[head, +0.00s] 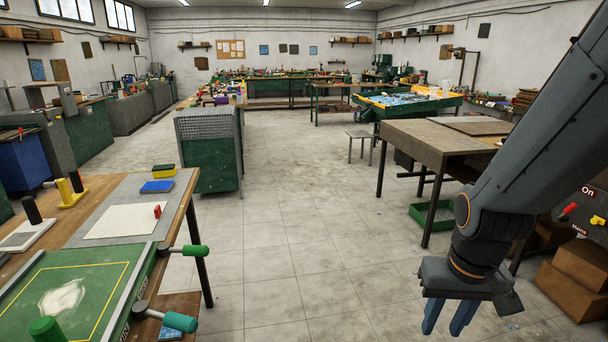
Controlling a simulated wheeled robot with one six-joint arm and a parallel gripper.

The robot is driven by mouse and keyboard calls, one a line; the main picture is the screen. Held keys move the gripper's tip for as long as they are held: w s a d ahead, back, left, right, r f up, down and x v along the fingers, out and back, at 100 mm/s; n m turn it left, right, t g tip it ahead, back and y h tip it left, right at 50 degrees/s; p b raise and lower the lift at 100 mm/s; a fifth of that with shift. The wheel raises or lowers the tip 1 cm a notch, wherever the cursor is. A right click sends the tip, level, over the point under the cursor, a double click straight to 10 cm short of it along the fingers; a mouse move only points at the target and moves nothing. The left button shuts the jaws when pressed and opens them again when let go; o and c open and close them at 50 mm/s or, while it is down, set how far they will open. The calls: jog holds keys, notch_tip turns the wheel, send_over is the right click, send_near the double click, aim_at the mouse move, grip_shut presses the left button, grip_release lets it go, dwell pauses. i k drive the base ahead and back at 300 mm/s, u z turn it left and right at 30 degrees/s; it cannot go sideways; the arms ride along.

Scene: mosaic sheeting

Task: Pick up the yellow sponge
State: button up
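The yellow sponge (164,172) is a small block with a dark green top. It lies near the far right corner of the workbench (180,188) at the left, just behind a blue block (157,187). My gripper (447,329) hangs at the lower right, over the floor and pointing down. It is well to the right of the sponge. Its blue fingers stand apart with a gap between them, and I see nothing held.
A white sheet with a red item (157,211) lies nearer on the bench. Green-handled clamps (187,250) jut from its right edge. A green cabinet (210,150) stands behind the bench. A table (425,144) stands at the right. The floor between is open.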

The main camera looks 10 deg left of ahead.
aim_at(169, 170)
jog(key=u, duration=0.05)
jog(key=i, duration=1.8)
jog(key=u, duration=0.85)
jog(key=i, duration=1.7)
jog(key=u, duration=1.25)
jog(key=i, duration=0.85)
jog(key=u, duration=0.3)
